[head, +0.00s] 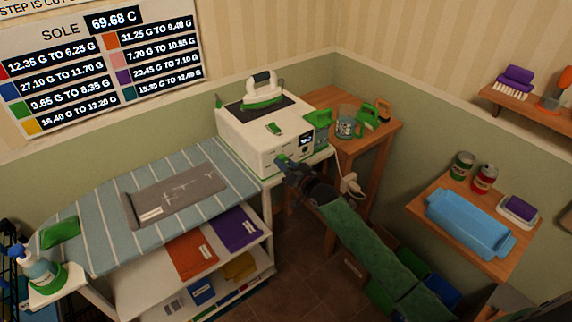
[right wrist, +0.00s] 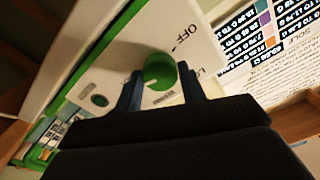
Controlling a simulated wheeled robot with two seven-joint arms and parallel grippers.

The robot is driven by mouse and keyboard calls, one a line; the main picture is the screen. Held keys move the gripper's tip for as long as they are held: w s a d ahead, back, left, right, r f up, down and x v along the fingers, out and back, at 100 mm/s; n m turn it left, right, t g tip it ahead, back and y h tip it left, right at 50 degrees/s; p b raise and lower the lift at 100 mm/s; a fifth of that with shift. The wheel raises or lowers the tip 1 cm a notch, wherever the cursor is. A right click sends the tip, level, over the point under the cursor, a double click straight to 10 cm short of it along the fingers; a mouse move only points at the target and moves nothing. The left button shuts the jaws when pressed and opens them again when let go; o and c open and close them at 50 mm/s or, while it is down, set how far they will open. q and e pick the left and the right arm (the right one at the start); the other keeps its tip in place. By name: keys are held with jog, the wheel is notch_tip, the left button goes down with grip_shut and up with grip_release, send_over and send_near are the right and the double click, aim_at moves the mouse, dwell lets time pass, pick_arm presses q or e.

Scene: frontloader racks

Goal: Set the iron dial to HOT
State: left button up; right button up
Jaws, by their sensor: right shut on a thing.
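The ironing station (head: 262,140) is a white box with a small lit display on its front, standing at the right end of the ironing board. In the head view my right gripper (head: 283,165) covers the dial. Where the dial points is unclear. My left gripper is out of view.
The striped ironing board (head: 110,218) holds a grey folded cloth (head: 178,192). A wooden side table (head: 385,128) with a jug (head: 346,124) stands right of the station. A wall sign (head: 100,62) reads SOLE 69.68 C. A shelf (head: 440,200) with a blue tray is at right.

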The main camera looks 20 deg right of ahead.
jog(key=shift+f, duration=0.15)
jog(key=o, duration=0.9)
jog(key=shift+c, duration=0.2)
jog(key=shift+o, duration=0.5)
pick_arm(q)
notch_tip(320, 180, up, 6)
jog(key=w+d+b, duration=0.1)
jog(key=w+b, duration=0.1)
jog(key=b, duration=0.1)
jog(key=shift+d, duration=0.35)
pick_arm(e)
jog(key=v, duration=0.7)
jog(key=shift+s, duration=0.4)
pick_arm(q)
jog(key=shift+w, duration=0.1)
pick_arm(e)
jog(key=shift+d, duration=0.15)
